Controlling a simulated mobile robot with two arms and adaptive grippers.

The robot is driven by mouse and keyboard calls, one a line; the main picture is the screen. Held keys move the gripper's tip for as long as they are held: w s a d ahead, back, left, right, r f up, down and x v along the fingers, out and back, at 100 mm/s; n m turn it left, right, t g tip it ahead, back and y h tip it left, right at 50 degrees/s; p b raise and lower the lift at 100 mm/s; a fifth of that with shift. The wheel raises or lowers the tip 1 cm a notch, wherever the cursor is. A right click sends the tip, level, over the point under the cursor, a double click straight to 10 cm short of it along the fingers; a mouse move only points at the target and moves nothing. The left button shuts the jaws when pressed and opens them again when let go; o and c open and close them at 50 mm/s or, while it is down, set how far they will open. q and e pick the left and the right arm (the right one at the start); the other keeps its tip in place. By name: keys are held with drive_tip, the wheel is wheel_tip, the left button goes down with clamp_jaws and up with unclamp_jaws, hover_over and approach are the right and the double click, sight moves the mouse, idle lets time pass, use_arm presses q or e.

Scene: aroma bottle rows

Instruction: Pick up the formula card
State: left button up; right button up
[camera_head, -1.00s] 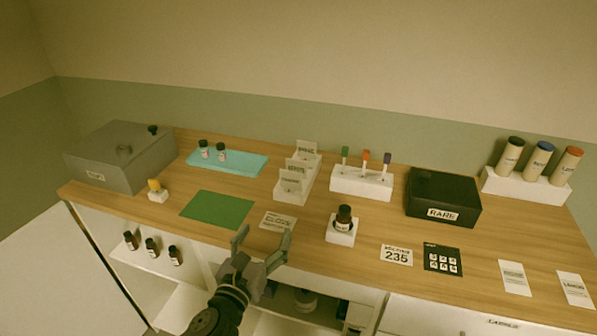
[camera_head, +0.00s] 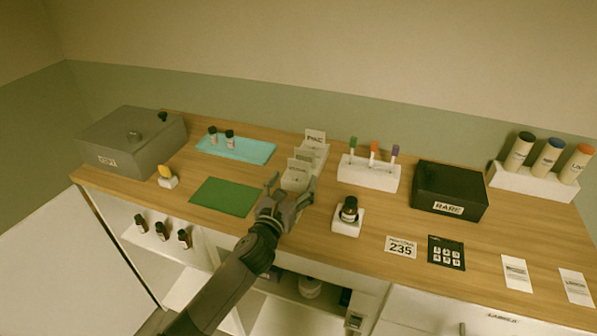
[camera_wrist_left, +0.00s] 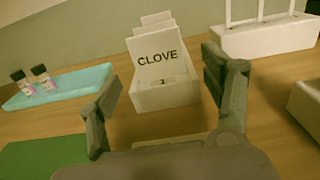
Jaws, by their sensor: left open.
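A white card holder (camera_head: 318,158) holds several upright cards in a row. In the left wrist view its front card (camera_wrist_left: 158,58) reads CLOVE. My left gripper (camera_head: 291,186) is open just in front of the holder. In the left wrist view (camera_wrist_left: 163,88) its fingers spread to either side of the holder's front, and nothing is gripped. A pale flat card (camera_wrist_left: 172,140) lies on the table below the gripper, mostly hidden by it. I cannot tell which card is the formula card. My right gripper is not in view.
A green mat (camera_head: 224,197) lies left of the gripper, with a teal tray (camera_head: 262,152) and two bottles behind it. A dark bottle (camera_head: 349,208) in a white stand (camera_head: 347,228) is at the right. A white tube rack (camera_head: 368,176) stands right of the card holder.

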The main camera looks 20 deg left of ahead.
sight(298, 169)
use_arm(q)
drive_tip(key=w, duration=0.3)
drive_tip(key=w+p, duration=0.1)
drive_tip(key=w, duration=0.1)
drive_tip(key=shift+r, duration=0.3)
drive_tip(key=c, duration=0.9)
drive_tip(key=shift+r, duration=0.1)
